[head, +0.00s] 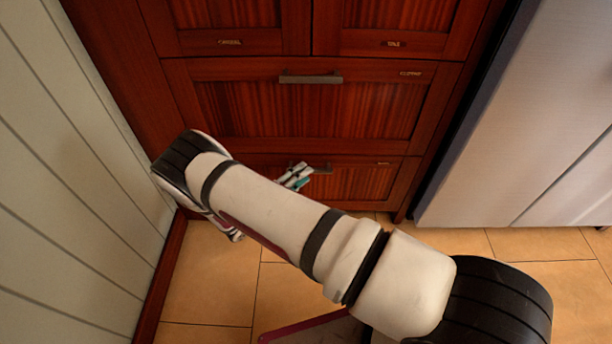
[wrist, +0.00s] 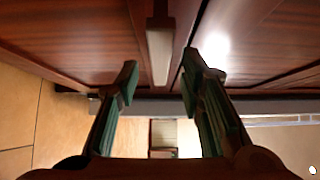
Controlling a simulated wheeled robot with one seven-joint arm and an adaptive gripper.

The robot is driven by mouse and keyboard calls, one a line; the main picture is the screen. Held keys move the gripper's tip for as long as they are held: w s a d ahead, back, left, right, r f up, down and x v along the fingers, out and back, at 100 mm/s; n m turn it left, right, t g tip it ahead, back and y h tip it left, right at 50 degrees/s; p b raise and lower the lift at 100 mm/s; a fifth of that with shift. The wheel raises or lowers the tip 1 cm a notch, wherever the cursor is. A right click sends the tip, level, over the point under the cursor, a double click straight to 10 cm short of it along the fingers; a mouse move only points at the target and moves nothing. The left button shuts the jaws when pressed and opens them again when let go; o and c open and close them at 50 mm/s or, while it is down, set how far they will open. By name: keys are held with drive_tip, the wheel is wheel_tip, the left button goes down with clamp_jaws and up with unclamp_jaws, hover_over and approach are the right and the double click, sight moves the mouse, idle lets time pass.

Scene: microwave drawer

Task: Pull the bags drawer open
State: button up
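The bottom drawer (head: 370,185) is a dark red wooden front low in the head view. It looks shut, and its small label is too small to read. Its metal handle (head: 323,169) is partly covered by my gripper. My gripper (head: 297,176) is at the left part of this handle. In the wrist view, my gripper (wrist: 160,76) is open, with green-padded fingers apart. The pale handle (wrist: 160,55) lies between the fingertip lines, with a gap on each side. My arm hides the drawer's left part in the head view.
A wider drawer with a bar handle (head: 310,79) sits above, under two smaller fronts. A pale panelled wall (head: 70,170) stands close on the left. A grey metal appliance (head: 530,120) stands on the right. Tiled floor (head: 215,290) lies in front.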

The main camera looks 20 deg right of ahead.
drive_tip(key=shift+x, duration=1)
clamp_jaws()
drive_tip(key=shift+s, duration=0.1)
drive_tip(key=s+a, duration=0.3)
drive_tip(key=s, duration=0.8)
drive_tip(key=s+a+p, duration=0.1)
drive_tip(key=s+a, duration=0.3)
drive_tip(key=s, duration=0.7)
drive_tip(key=s+a+p, duration=0.1)
drive_tip(key=s+a, duration=0.3)
drive_tip(key=s, duration=0.7)
unclamp_jaws()
